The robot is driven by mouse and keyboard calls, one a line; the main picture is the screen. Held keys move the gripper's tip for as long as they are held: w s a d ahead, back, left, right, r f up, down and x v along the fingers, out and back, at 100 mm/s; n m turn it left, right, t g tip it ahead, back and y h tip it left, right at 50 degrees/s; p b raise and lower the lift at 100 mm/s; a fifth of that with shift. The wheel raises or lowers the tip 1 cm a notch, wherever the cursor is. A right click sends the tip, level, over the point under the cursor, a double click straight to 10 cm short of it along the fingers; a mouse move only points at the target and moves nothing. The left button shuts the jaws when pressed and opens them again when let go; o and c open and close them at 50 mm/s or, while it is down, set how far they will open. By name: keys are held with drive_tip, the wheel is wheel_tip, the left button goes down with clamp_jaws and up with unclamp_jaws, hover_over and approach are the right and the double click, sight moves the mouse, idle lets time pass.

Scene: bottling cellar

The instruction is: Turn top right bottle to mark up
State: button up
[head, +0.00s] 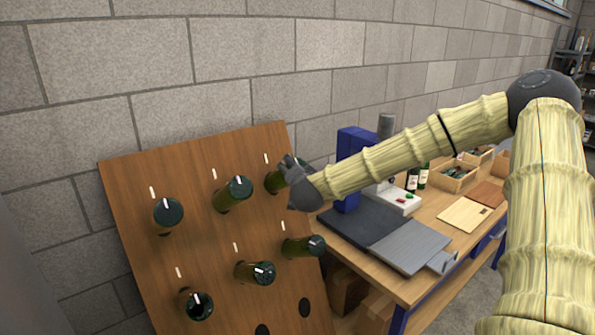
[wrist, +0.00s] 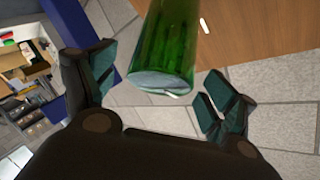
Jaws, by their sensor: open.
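The top right bottle (head: 273,183) is green and sticks out of the wooden board (head: 130,190), below a white line painted on the board. My gripper (head: 293,172) is at its outer end and hides part of it. In the wrist view the bottle (wrist: 165,50) comes in from the top, with its base facing me between the open fingers of my gripper (wrist: 160,78). Gaps show on both sides, so neither finger touches it. A short white mark (wrist: 172,95) shows at the base's lower edge. The board's white line (wrist: 205,26) is to the right of the bottle.
Other green bottles stick out of the board: top left (head: 168,213), top middle (head: 235,190) and a lower row (head: 302,246). Right of the board stands a workbench (head: 445,225) with a blue machine (head: 350,143) close behind my gripper. A block wall is behind.

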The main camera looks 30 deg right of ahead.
drive_tip(key=v, duration=0.9)
drive_tip(key=shift+s+a, duration=0.1)
drive_tip(key=shift+s, duration=0.05)
